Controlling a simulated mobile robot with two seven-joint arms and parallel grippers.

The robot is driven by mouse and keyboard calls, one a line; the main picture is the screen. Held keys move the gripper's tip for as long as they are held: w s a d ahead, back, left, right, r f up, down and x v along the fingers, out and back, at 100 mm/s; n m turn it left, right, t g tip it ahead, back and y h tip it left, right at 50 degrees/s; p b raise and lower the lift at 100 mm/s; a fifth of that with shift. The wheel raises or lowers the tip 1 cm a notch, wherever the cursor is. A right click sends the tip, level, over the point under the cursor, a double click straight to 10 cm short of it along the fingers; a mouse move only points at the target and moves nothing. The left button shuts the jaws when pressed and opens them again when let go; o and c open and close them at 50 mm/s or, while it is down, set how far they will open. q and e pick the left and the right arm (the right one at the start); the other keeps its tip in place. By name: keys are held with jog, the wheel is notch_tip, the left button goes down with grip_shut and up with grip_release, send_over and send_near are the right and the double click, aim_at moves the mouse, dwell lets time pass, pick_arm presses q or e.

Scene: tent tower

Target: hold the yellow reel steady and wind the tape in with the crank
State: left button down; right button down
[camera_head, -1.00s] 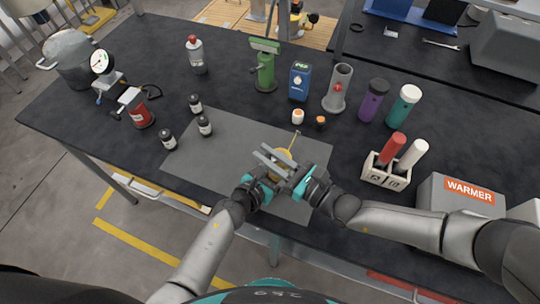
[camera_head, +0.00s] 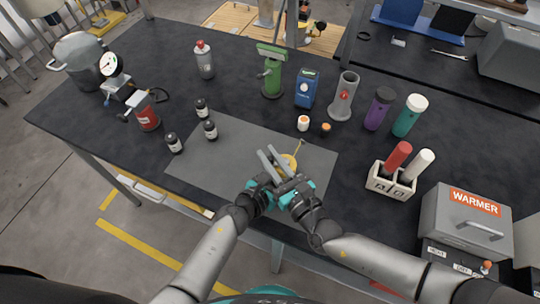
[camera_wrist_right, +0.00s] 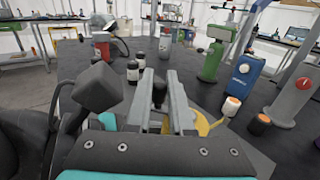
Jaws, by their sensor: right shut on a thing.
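The yellow reel (camera_head: 290,163) sits on the grey mat, partly hidden behind grey finger bars. Its yellow edge also shows in the right wrist view (camera_wrist_right: 203,123), right of my fingers. A short strip of yellow tape (camera_head: 299,146) runs from it toward the back. My right gripper (camera_head: 276,162) is at the reel; in the wrist view its two fingers (camera_wrist_right: 161,95) are shut on a dark upright knob (camera_wrist_right: 160,88), which looks like the crank handle. My left gripper (camera_head: 262,182) is close beside it, at the reel's near left; its fingertips and their grip are hidden.
The grey mat (camera_head: 215,165) is largely clear to the left. Several small dark bottles (camera_head: 210,129) stand at its left edge. A holder (camera_head: 391,184) and the warmer (camera_head: 470,215) are at right.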

jog(key=shift+r, duration=0.15)
jog(key=c, duration=0.8)
grip_release()
jog(key=shift+s, duration=0.1)
jog(key=v, duration=1.2)
